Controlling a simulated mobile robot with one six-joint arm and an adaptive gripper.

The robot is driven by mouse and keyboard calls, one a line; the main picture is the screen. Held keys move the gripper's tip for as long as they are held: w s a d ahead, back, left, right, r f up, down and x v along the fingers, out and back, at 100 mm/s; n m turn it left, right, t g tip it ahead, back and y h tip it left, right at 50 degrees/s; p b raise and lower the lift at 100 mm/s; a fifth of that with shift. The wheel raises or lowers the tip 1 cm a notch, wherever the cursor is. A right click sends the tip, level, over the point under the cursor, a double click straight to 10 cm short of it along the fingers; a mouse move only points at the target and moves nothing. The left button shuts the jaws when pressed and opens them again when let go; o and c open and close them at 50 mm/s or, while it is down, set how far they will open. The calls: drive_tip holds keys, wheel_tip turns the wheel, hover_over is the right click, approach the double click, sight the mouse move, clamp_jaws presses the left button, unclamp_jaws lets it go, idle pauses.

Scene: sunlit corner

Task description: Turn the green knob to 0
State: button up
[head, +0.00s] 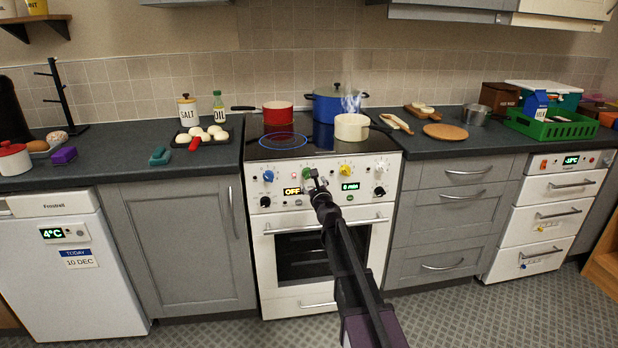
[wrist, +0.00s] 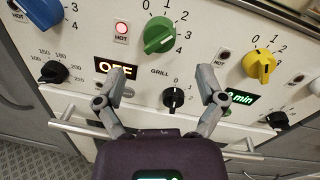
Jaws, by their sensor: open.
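The green knob (wrist: 159,36) is on the white front panel of the stove (head: 345,215), with a printed scale up to 4 around it. Its raised grip slants from lower left to upper right; I cannot tell the exact mark. In the head view the green knob (head: 307,173) is partly behind my gripper (head: 314,181). In the wrist view my gripper (wrist: 162,78) is open and empty, its fingertips below the green knob and apart from it. The black grill knob (wrist: 173,98) shows between the fingers.
A blue knob (head: 268,176) is left of the green one and a yellow knob (wrist: 260,65) right. A red HOT light (wrist: 121,28) glows beside the green knob. A red pan (head: 278,114), steaming blue pot (head: 328,108) and cream pan (head: 351,127) stand on the hob.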

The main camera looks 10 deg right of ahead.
sight(309, 176)
drive_tip(key=shift+w+a, duration=0.2)
drive_tip(key=shift+w, duration=2.7)
drive_tip(key=c, duration=1.1)
